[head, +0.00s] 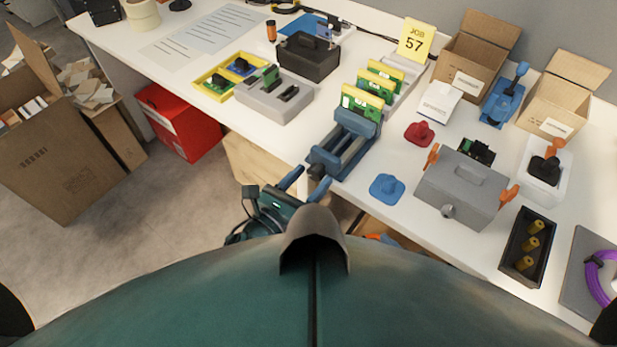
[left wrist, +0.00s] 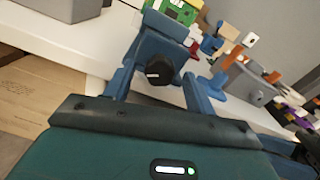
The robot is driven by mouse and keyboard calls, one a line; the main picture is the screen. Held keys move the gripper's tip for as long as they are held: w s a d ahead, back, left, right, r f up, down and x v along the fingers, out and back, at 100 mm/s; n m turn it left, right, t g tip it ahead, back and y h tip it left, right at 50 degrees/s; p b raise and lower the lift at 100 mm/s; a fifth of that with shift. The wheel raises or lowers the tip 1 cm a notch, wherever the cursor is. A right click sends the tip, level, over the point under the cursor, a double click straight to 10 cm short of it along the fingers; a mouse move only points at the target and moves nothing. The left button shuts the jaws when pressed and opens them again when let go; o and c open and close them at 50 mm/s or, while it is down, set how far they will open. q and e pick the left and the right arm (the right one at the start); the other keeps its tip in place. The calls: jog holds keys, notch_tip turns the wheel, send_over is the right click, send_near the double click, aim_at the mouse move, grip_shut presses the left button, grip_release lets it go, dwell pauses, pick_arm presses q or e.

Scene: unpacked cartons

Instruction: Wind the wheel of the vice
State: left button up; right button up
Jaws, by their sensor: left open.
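The blue vice (head: 345,145) stands at the table's front edge, its jaws and rails running away from me. Its wheel is a small black knob (head: 318,171) on the near end, facing me. In the left wrist view the wheel (left wrist: 168,72) shows a pale mark on its face. My left gripper (head: 313,178) is open in front of the vice. In the left wrist view its two blue fingers (left wrist: 160,85) stand on either side of the wheel, with visible gaps between them and it.
A grey box with orange latches (head: 462,190) and a blue knobbed piece (head: 387,188) stand right of the vice. Green boards in yellow frames (head: 362,101) are racked behind it. A grey fixture (head: 273,97) stands to its left. A red box (head: 178,122) is on the floor.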

pick_arm(q)
jog(key=shift+w, duration=0.1)
jog(key=shift+c, duration=0.3)
jog(key=c, duration=0.9)
jog(key=shift+n, duration=0.3)
